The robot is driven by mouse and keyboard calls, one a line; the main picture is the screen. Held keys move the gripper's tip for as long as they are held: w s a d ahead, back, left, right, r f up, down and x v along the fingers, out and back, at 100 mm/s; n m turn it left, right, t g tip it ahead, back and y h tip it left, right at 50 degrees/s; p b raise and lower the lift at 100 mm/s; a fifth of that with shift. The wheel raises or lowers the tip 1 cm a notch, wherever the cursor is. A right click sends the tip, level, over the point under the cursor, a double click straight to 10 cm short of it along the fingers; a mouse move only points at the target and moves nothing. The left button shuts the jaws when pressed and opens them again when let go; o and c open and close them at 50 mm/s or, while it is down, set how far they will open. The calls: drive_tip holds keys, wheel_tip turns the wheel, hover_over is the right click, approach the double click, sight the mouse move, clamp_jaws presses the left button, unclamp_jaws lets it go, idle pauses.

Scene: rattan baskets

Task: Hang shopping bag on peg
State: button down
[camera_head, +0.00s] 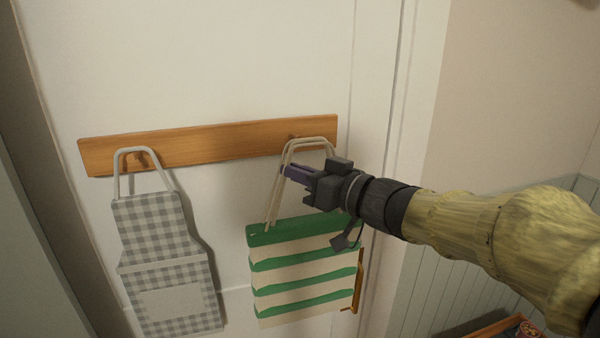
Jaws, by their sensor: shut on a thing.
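The shopping bag (300,263) has green and cream stripes and hangs upright in front of the white door, below the right end of the wooden peg rail (215,149). Its beige handles (277,190) rise in loops to the rail's height. A wooden peg (293,137) shows by the top of the loops; I cannot tell whether the loops are around it or just in front of it. My gripper (292,174) reaches in from the right, shut on the bag's handles below their top. Its dark body hides part of the handles and the exact contact.
A grey checked apron (165,260) hangs by its neck loop from the left peg (140,158). The rail between the two is clear. A brown door handle (358,282) shows beside the bag's right edge. A wooden-edged surface (490,328) lies at the bottom right.

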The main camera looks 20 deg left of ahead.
drive_tip(key=w+a+f, duration=0.1)
drive_tip(key=w+a, duration=0.4)
drive_tip(key=w, duration=0.3)
drive_tip(key=shift+w+f+p, duration=0.3)
drive_tip(key=shift+w+p, duration=0.1)
drive_tip(key=shift+p, duration=0.05)
idle(1.0)
idle(0.6)
